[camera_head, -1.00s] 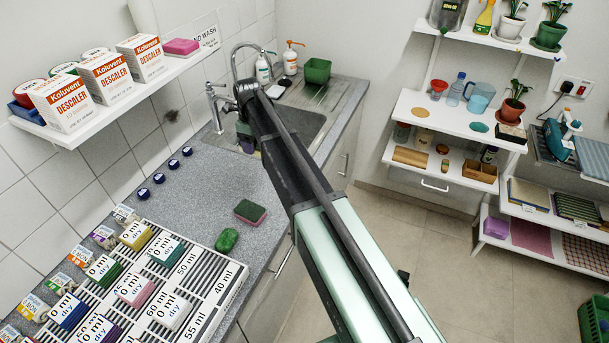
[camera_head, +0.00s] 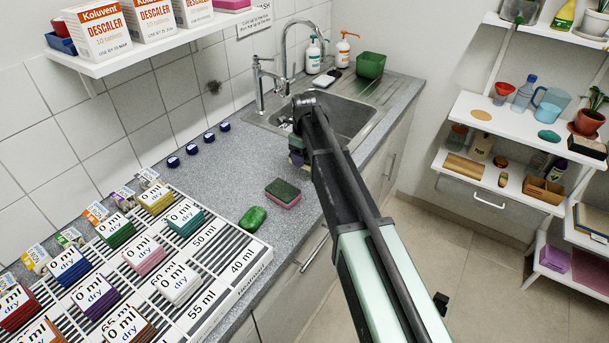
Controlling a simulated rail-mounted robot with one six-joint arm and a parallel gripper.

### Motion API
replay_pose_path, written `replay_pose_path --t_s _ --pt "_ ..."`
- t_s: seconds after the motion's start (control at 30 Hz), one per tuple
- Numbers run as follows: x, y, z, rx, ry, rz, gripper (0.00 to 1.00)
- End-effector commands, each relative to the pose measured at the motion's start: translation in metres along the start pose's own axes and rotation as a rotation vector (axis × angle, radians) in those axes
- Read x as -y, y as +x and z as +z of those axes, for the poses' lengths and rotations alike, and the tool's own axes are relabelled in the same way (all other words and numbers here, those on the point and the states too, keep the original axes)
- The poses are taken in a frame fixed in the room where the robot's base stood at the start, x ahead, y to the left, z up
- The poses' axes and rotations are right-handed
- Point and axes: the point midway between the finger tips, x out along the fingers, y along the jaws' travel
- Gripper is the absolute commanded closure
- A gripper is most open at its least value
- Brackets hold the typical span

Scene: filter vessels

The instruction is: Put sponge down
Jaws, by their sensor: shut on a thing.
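My gripper (camera_head: 297,149) points down over the worktop just in front of the sink and is mostly hidden behind my arm. A pink sponge with a dark green top (camera_head: 283,193) lies on the grey worktop (camera_head: 222,180), nearer than the gripper. A bright green lump (camera_head: 253,218) lies beside it. A white slatted tray (camera_head: 236,283) holds several coloured sponges with "0 ml dry" labels.
The sink (camera_head: 345,116) with its tap is behind the gripper. Several dark blue caps (camera_head: 190,149) line the wall side. The worktop between caps and pink sponge is clear. A white shelf (camera_head: 140,55) with descaler boxes hangs above at left.

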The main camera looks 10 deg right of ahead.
Motion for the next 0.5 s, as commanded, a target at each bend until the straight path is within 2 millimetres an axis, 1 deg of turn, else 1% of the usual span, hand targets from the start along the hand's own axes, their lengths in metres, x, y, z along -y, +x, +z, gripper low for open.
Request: replay_pose_path --t_s 0.07,0.2,0.23,0.4,0.5 --pt "0.000 0.011 0.000 0.000 0.000 0.000 0.51" --pt "0.000 0.042 0.000 0.000 0.000 0.000 0.51" --pt "0.000 0.045 0.000 0.000 0.000 0.000 0.51" --pt "0.000 0.040 0.000 0.000 0.000 0.000 0.51" --pt "0.000 0.041 0.000 0.000 0.000 0.000 0.51"
